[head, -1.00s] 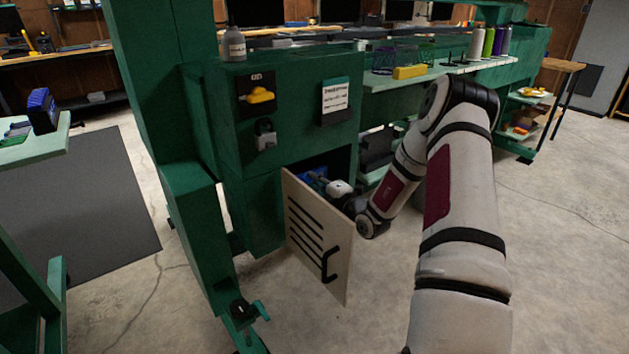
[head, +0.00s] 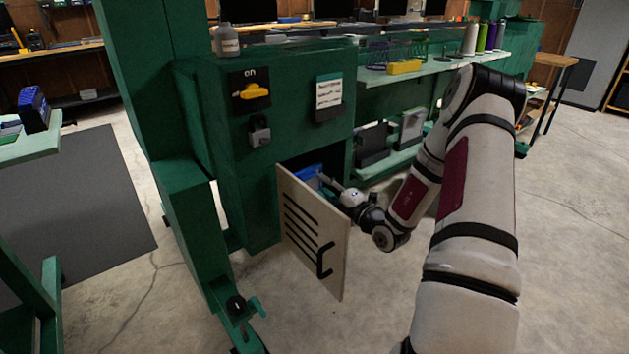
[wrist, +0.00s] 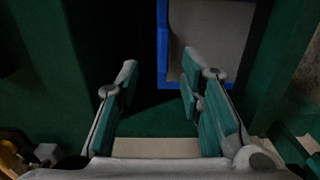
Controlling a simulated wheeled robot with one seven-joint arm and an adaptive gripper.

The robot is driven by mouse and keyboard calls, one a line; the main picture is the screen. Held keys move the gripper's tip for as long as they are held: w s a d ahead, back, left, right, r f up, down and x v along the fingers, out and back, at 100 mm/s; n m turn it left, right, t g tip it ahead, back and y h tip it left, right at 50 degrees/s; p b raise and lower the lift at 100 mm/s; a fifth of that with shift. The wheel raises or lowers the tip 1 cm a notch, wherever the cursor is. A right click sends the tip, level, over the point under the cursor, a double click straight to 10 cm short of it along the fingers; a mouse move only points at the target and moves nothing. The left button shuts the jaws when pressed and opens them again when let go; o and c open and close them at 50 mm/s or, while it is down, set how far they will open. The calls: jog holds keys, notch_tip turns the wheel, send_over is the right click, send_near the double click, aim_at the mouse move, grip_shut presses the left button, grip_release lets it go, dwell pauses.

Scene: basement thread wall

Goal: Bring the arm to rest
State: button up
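My gripper (wrist: 158,88) is open in the wrist view, with two teal-padded fingers spread apart and nothing between them. Its fingertips are in front of a blue-edged bin (wrist: 163,52) with a grey inside, within a dark green compartment. My arm bends down from the right to the cabinet opening, and the blue bin (head: 307,173) shows just inside.
The door, pale with black slots and a black handle (head: 324,261), stands open to the left of my wrist. The green cabinet (head: 240,190) carries a yellow switch (head: 251,91). A shelf with a yellow block (head: 404,67) runs behind my arm. The floor to the right is clear.

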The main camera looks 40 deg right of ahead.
jog(key=shift+s+d, duration=0.1)
jog(key=shift+s, duration=2.2)
